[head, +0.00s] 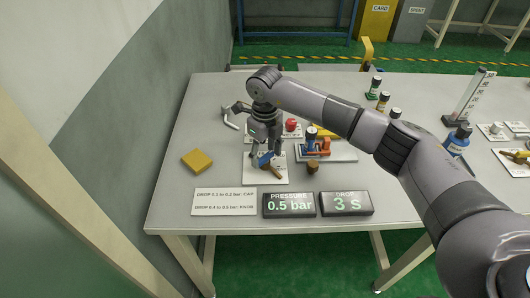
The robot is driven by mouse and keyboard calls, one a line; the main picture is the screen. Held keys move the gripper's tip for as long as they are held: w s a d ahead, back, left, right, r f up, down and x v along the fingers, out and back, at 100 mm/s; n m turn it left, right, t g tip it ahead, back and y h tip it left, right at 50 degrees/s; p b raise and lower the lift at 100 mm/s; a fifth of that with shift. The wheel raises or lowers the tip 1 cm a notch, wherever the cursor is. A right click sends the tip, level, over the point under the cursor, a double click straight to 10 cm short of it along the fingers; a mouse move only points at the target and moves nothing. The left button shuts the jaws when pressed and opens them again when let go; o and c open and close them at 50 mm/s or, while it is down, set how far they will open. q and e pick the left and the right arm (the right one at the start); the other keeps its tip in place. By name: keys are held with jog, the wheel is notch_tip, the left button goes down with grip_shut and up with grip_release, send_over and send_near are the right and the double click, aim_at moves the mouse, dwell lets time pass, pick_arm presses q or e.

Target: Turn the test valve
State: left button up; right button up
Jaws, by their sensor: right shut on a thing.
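My right gripper (266,150) reaches down from the upper right over a white plate (252,174) on the table. It is shut on a small blue part (264,159), which looks like the test valve's handle. The fingers hide part of it. A brown and dark piece (272,172) shows just below the blue part. A display (289,204) in front reads PRESSURE 0.5 bar, and another display (346,203) reads DROP 3 S. My left gripper is not in view.
A yellow block (197,160) lies left of the plate. A blue and orange device (314,147) stands on a tray at the right, with a small brown knob (313,168) in front. A printed card (223,201) lies at front left. Several dark bottles stand farther right.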

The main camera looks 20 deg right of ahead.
aim_at(265, 156)
jog(key=o, duration=1.2)
jog(key=shift+c, duration=0.2)
jog(key=shift+r, duration=0.1)
notch_tip(265, 156, up, 12)
